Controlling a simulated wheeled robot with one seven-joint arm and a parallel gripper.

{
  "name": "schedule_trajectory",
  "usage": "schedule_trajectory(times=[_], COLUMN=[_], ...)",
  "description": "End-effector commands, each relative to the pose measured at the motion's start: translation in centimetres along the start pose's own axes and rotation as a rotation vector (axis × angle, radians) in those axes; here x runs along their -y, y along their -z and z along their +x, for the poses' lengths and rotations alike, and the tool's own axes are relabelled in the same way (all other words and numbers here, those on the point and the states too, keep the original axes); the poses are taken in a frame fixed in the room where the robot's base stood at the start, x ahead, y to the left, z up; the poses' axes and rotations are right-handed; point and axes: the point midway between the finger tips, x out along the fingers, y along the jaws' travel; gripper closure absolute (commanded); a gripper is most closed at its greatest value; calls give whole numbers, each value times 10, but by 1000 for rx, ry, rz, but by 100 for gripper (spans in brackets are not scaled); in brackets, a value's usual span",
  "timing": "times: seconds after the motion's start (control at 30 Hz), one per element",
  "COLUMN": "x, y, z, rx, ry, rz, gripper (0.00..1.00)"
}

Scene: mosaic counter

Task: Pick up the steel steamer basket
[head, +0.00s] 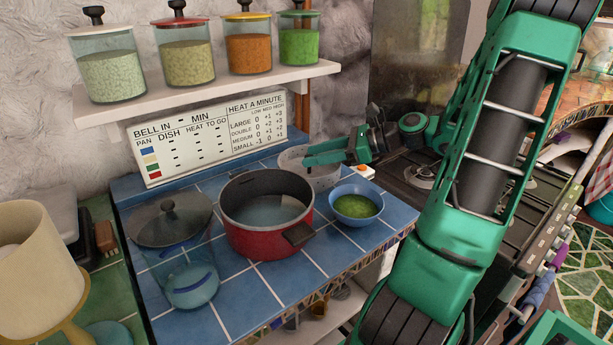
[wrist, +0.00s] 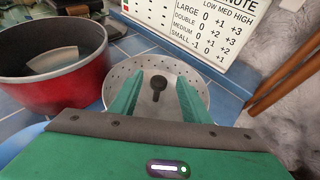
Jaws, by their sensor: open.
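The steel steamer basket (head: 311,172) is a round, perforated metal bowl on the blue tiled counter, behind and to the right of the red pot. In the wrist view the basket (wrist: 190,76) shows its holed wall and a dark knob (wrist: 158,84) standing at its middle. My gripper (head: 308,158) is open above the basket in the head view. In the wrist view my gripper's two green fingers (wrist: 155,92) are apart, with the knob seen between them. I cannot tell how far the fingertips are above the basket floor.
The red pot (head: 244,231) stands close to the basket's left. A blue bowl of green food (head: 356,206) is in front of it. A heat chart board (head: 213,137) leans behind, under a shelf (head: 207,95) with several jars. A lidded glass pot (head: 179,262) is at left.

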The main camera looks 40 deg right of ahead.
Motion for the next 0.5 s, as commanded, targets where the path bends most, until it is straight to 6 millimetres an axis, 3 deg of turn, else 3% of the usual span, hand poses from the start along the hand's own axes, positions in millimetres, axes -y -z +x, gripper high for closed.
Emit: schedule_trajectory(times=[0.2,0.47,0.5], x=[0,0,0], y=[0,0,0], z=[22,24,24], rx=[0,0,0], ry=[-1,0,0], rz=[1,0,0], gripper=[57,57,67])
